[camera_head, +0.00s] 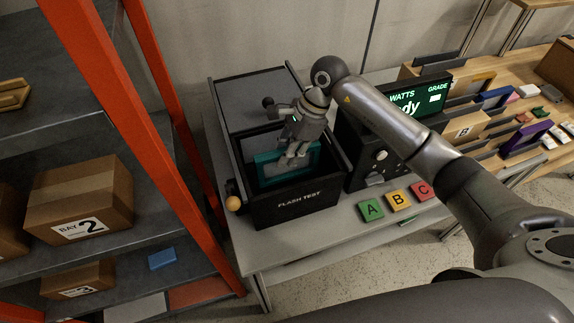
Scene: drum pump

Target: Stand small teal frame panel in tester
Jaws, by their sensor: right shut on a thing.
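The small teal frame panel (268,166) is inside the black flash tester box (294,208), whose grey lid (258,100) is raised at the back. The panel looks upright or slightly tilted; its lower edge is hidden by the box's front wall. My right gripper (290,163) reaches down into the box and is shut on the panel, covering part of its face. I cannot tell whether the panel touches the floor of the box. My left gripper is not in view.
A display unit (420,97) with green text stands right of the tester. Green A (371,208), yellow B (399,200) and red C (422,190) blocks lie in front. An orange shelf post (178,130) stands close on the left. An orange ball knob (233,203) sticks out at the tester's left.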

